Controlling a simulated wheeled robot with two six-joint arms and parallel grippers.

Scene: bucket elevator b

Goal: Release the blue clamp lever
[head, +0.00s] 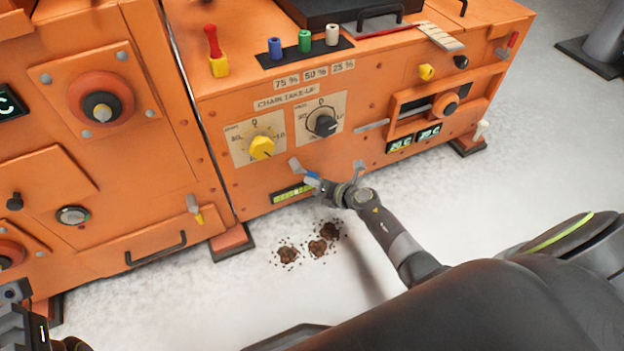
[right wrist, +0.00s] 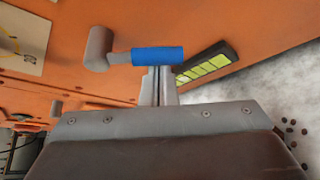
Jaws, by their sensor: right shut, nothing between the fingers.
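The clamp lever is a grey piece with a blue sleeve (head: 312,179), low on the orange machine's front below the yellow knob. In the right wrist view the blue sleeve (right wrist: 157,56) lies roughly level, with a grey cylindrical end at its left. My right gripper (head: 324,188) is at the lever. Its fingers (right wrist: 158,88) are shut with nothing between them, and their tips are right at the sleeve; I cannot tell whether they touch. Dark parts of my left arm (head: 22,322) show at the lower left; its fingers are not clear.
The orange machine (head: 350,75) has a yellow knob (head: 262,147), a black knob (head: 325,125) and a lit green display (head: 292,193) near the lever. Another small grey lever (head: 359,168) is to the right. Brown clumps (head: 317,247) lie on the pale floor, which is otherwise open in front.

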